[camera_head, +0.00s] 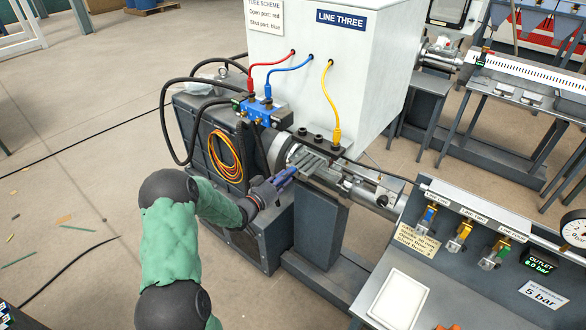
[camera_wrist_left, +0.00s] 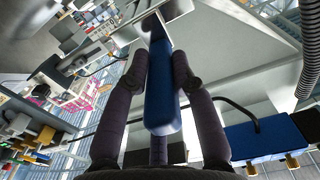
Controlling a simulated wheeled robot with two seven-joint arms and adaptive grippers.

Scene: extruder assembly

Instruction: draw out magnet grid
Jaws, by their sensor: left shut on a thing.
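The magnet grid (camera_head: 310,163) shows in the head view as grey metal bars at the machine's throat, below the white hopper cabinet. I cannot tell how far it sits inside its housing. Its blue handle (camera_wrist_left: 163,95) fills the middle of the left wrist view and points towards my palm. My left gripper (camera_head: 284,178) comes in from the lower left. Its dark fingers are shut on the blue handle, one on each side, and the fingers hide part of it. My right gripper is in neither view.
The white cabinet (camera_head: 320,80) stands just above and behind. A sloped control panel (camera_head: 470,250) with gauge and valves is at the right. Open floor (camera_head: 80,140) lies at the left.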

